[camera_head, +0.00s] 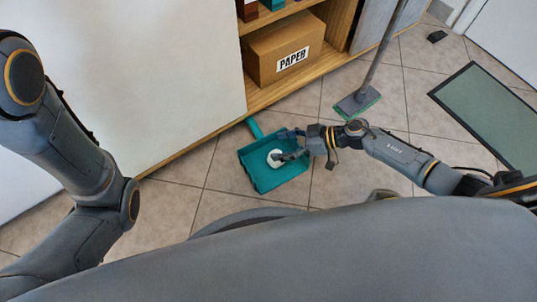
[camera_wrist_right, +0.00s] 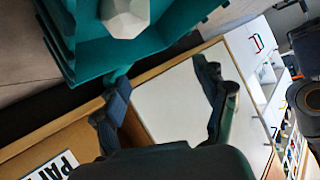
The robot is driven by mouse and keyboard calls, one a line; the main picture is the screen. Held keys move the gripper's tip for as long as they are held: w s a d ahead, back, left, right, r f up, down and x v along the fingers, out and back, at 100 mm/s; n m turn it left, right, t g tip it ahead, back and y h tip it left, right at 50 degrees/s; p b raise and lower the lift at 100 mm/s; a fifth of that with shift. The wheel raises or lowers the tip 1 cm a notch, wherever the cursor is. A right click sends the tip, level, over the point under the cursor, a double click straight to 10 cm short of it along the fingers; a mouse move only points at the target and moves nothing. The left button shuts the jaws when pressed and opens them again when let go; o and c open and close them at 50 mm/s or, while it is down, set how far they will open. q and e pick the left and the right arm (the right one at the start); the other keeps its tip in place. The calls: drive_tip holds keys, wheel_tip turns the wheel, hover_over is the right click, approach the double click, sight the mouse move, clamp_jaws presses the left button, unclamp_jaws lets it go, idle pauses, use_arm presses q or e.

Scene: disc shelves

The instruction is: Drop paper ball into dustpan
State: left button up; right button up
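The teal dustpan (camera_head: 256,179) lies on the tiled floor beside the white cabinet, its handle toward the shelf. The white paper ball (camera_head: 274,158) shows within the dustpan's outline. In the right wrist view, the paper ball (camera_wrist_right: 125,17) shows against the dustpan (camera_wrist_right: 92,52), clear of my fingers. I cannot tell whether it touches the pan's floor. My right gripper (camera_head: 279,145) is over the dustpan, partly covering it. In the wrist view the right gripper (camera_wrist_right: 163,80) has its fingers spread with nothing between them. My left gripper is out of view.
A cardboard box (camera_head: 270,55) marked PAPER sits on the low wooden shelf (camera_head: 290,87). A broom or mop (camera_head: 356,101) stands on the floor to the right of it. A dark-edged green mat (camera_head: 490,112) lies at the right. Tiles between mop and mat are clear.

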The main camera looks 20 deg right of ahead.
drive_tip(key=v, duration=1.2)
idle(0.3)
